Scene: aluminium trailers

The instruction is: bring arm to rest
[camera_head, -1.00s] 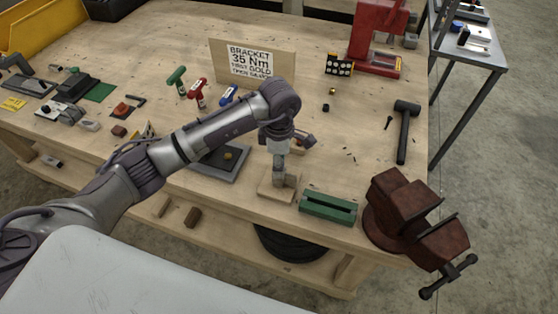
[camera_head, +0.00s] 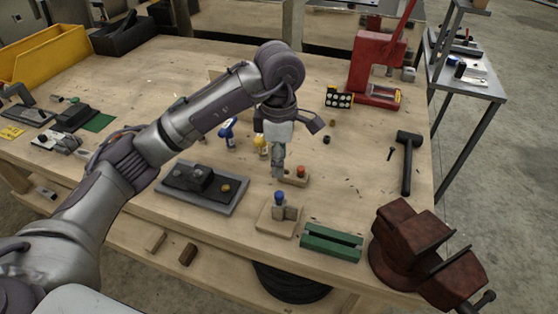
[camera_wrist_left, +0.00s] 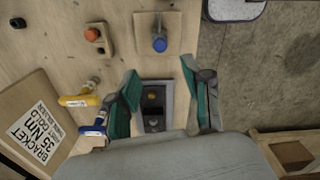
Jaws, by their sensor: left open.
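My left arm comes in from the left across the bench in the head view. My left gripper (camera_head: 277,172) points down, open, above the bench just behind a wooden block with a blue-topped peg (camera_head: 279,214). In the left wrist view the two teal-padded fingers (camera_wrist_left: 158,76) stand apart with nothing gripped between them. The blue-topped peg block also shows there, beyond the fingertips (camera_wrist_left: 174,24). A small wooden block with an orange knob (camera_head: 300,170) lies close to the gripper in the head view. My right gripper is not in view.
A green slotted block (camera_head: 331,242) and a rusty red vise (camera_head: 407,245) stand at the front right edge. A black mallet (camera_head: 407,160) lies at the right. A grey tray (camera_head: 225,200) lies under my forearm. The bracket sign (camera_wrist_left: 35,135) is mostly hidden in the head view.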

